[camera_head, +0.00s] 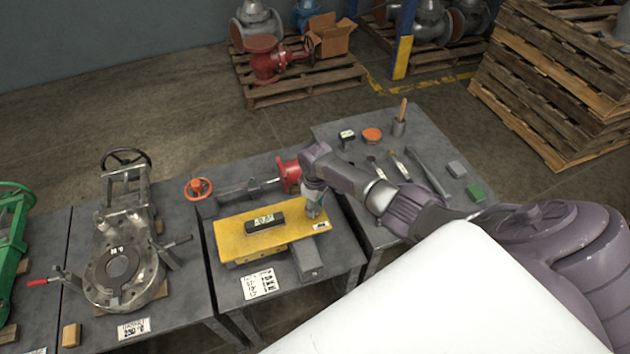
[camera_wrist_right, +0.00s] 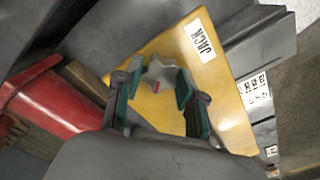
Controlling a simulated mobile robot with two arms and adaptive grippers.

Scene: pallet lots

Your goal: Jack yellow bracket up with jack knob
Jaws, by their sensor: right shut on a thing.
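The yellow bracket (camera_head: 258,239) lies on the middle table, with a dark level-like block (camera_head: 264,220) on its top. My right gripper (camera_head: 315,205) is over the bracket's right end, reaching down from above. In the right wrist view my right gripper (camera_wrist_right: 158,97) has its teal-padded fingers around the grey lobed jack knob (camera_wrist_right: 158,72). The knob has a small red mark and sits just above the yellow bracket (camera_wrist_right: 205,85), near a white "JACK" label (camera_wrist_right: 199,40). In the head view the knob is mostly hidden by the gripper. My left gripper is not in view.
A grey metal block (camera_head: 306,258) is at the bracket's front right. A metal valve body (camera_head: 118,268) stands on the left table. Small tools lie on the right table (camera_head: 350,125).

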